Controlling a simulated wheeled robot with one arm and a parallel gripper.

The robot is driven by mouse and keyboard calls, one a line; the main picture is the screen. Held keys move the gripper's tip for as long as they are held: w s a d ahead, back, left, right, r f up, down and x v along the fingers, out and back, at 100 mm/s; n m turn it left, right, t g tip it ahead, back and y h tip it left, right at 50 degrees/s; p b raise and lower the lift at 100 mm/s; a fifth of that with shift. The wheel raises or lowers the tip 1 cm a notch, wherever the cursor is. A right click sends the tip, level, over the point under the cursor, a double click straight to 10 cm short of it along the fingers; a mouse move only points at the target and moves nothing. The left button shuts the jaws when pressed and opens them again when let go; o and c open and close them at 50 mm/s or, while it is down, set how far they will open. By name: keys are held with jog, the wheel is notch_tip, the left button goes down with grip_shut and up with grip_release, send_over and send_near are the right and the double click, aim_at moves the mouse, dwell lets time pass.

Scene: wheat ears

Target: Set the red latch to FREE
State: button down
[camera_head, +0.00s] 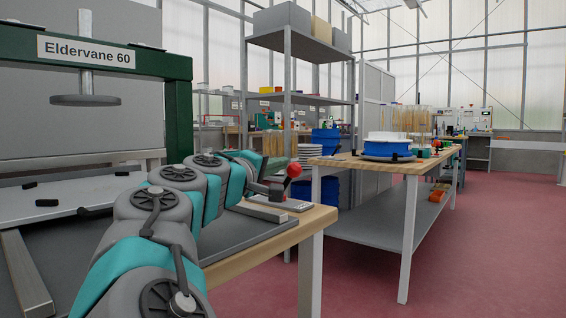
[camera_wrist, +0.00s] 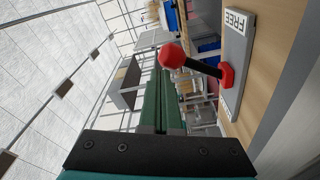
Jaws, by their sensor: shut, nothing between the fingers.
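The red latch has a red ball knob (camera_wrist: 172,55) on a black lever that rises from a red pivot (camera_wrist: 226,75) on a grey plate (camera_wrist: 238,55). The FREE label (camera_wrist: 236,20) is at the plate's upper end in the wrist view; another label at the lower end is unreadable. The lever stands out from the plate, leaning slightly toward the FREE end in this view. In the head view the knob (camera_head: 293,170) shows beyond my gripper (camera_head: 275,188). My gripper's green fingers (camera_wrist: 165,82) are shut and empty, close to the knob; I cannot tell whether they touch it.
The latch plate sits on a wooden bench (camera_head: 312,222) near its right end. A green press frame (camera_head: 178,120) stands at left. A second table (camera_head: 345,160) with a blue-and-white round item (camera_head: 388,148) stands beyond. Open red floor (camera_head: 490,240) is at right.

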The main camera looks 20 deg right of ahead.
jog(key=v, duration=0.5)
jog(key=shift+a, duration=0.15)
